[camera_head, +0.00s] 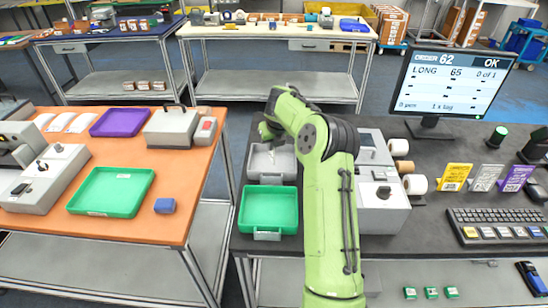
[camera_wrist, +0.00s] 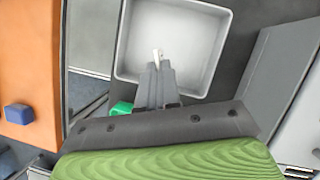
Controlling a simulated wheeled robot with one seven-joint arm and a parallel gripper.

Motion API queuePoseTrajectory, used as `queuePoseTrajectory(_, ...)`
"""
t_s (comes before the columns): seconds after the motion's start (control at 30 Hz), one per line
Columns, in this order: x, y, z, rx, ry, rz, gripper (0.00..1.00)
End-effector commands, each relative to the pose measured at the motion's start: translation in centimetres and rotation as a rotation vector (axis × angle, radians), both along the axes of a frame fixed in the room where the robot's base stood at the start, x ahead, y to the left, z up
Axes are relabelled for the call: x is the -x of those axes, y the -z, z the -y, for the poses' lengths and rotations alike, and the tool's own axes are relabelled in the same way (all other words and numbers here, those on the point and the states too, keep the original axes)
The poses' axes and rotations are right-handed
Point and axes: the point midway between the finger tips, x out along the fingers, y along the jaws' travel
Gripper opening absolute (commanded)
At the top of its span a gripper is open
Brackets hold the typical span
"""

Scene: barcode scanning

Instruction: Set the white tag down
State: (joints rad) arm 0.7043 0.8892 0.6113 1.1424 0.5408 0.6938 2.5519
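The white tag (camera_wrist: 155,54) is a small pale strip at my fingertips in the wrist view. My gripper (camera_wrist: 160,67) has its two dark fingers close together, with the tag held at their tips. It is over the light grey tray (camera_wrist: 222,35), and the tag shows against the tray's bare floor. I cannot tell whether the tag touches that floor. In the head view the grey tray (camera_head: 286,174) is at the middle of the dark table, partly behind my green arm, and the tag cannot be made out there.
A green tray (camera_head: 268,208) stands just in front of the grey one. A grey printer-like machine (camera_head: 383,215) and label rolls (camera_head: 414,184) are close on the right. Yellow, white and purple cards (camera_head: 487,178) stand near the keyboard (camera_head: 500,228). An orange table (camera_head: 150,222) is left, across a gap.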

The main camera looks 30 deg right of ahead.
Motion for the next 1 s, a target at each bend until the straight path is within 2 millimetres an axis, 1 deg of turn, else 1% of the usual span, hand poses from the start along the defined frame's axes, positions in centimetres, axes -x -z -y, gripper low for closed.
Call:
queuePoseTrajectory(0.03,0.1,1.2,0.0,-0.002,0.0,-0.004,0.0)
queuePoseTrajectory(0.1,0.1,2.9,0.0,-0.003,-0.001,-0.004,0.0)
queuePoseTrajectory(0.2,0.0,4.6,0.0,-0.001,0.0,-0.002,0.0)
queuePoseTrajectory(0.23,0.0,4.9,0.0,-0.001,0.0,-0.002,0.0)
queuePoseTrajectory(0.53,0.0,5.2,0.0,-0.001,0.0,0.0,0.0)
queuePoseTrajectory(0.6,0.0,5.1,0.0,-0.001,0.0,0.0,0.12)
queuePoseTrajectory(0.73,0.0,5.1,0.0,0.0,0.0,-0.001,0.32)
queuePoseTrajectory(1.0,0.0,5.0,0.0,0.0,-0.001,0.0,0.32)
